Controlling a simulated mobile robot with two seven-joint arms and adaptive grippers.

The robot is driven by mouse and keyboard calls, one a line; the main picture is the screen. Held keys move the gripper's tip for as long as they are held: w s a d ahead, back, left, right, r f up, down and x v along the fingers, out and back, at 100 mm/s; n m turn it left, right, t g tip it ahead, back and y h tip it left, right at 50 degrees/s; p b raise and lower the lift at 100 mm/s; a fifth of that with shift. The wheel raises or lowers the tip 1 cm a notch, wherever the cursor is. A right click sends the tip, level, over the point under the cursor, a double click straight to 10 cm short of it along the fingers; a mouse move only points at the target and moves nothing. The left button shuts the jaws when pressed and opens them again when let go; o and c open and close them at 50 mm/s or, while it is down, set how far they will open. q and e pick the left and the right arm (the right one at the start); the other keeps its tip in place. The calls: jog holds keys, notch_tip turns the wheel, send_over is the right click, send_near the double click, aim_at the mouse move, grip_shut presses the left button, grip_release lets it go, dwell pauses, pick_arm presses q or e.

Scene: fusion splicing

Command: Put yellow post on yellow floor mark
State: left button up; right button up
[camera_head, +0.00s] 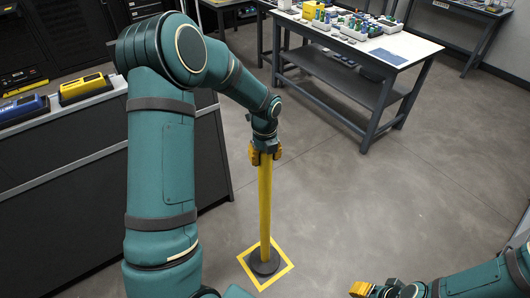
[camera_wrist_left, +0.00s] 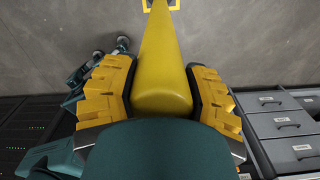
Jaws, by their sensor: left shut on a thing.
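The yellow post (camera_head: 265,205) stands upright with its round dark base (camera_head: 264,262) inside the yellow floor mark (camera_head: 245,256), a square outline on the grey floor. Whether the base touches the floor I cannot tell for sure. My left gripper (camera_head: 265,152) is shut around the top of the post. In the left wrist view the yellow post (camera_wrist_left: 165,65) runs between the two yellow finger pads of the left gripper (camera_wrist_left: 164,95). My right gripper (camera_head: 360,289) is at the bottom edge, away from the post; its finger opening is not clear.
A dark cabinet (camera_head: 60,190) with yellow and blue devices on top stands at the left. A workbench (camera_head: 400,50) with several bins and small parts stands at the back right. The floor right of the post is clear.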

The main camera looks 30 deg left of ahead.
pick_arm(q)
jog(key=shift+f+b, duration=0.4)
jog(key=shift+f, duration=1.6)
jog(key=o, duration=1.3)
